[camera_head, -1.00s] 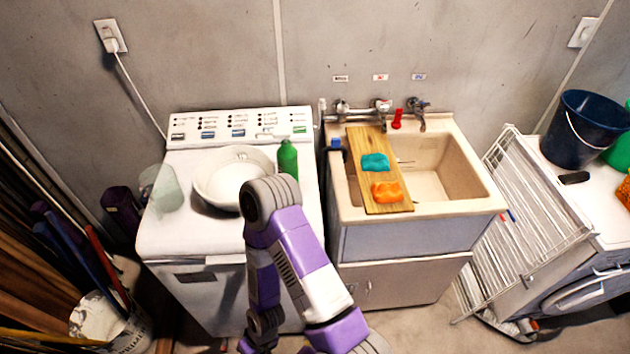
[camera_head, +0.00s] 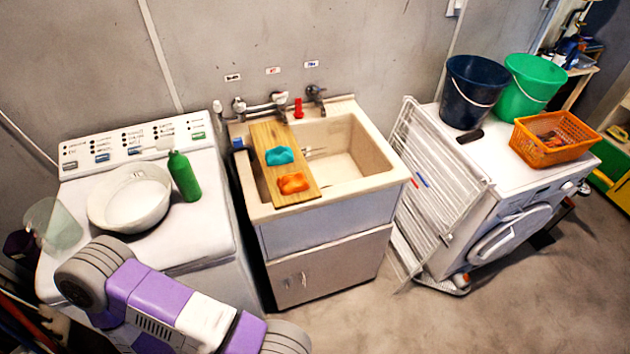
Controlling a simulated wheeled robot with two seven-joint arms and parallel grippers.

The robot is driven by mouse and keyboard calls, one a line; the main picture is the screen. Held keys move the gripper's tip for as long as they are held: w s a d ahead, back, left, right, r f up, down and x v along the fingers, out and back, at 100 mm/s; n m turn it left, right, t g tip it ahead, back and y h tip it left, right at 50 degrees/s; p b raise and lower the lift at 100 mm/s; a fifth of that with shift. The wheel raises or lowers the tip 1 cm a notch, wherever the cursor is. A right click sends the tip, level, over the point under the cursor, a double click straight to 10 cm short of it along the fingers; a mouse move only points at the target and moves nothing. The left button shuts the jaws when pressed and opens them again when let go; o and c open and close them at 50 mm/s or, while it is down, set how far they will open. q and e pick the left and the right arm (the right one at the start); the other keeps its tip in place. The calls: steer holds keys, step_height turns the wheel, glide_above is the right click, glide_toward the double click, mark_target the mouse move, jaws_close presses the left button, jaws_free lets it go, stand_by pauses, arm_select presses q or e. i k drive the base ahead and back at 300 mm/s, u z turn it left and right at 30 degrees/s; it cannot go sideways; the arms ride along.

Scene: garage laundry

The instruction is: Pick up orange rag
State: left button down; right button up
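The orange rag (camera_head: 294,183) lies crumpled on the near end of a wooden board (camera_head: 296,196) laid across the left part of the sink (camera_head: 345,187). A teal rag (camera_head: 280,155) lies just behind it on the same board. One of my arms, purple and white, shows at the lower left in front of the washing machine, apart from the rag. Neither gripper is in view.
A white bowl (camera_head: 131,197) and a green bottle (camera_head: 184,176) stand on the top-loading washer at left. A white drying rack (camera_head: 437,190) leans right of the sink. Buckets and an orange basket (camera_head: 553,139) stand on the right machine. Floor in front is clear.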

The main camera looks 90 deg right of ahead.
mark_target(290, 184)
steer(key=k, duration=1)
steer(key=z, duration=0.3)
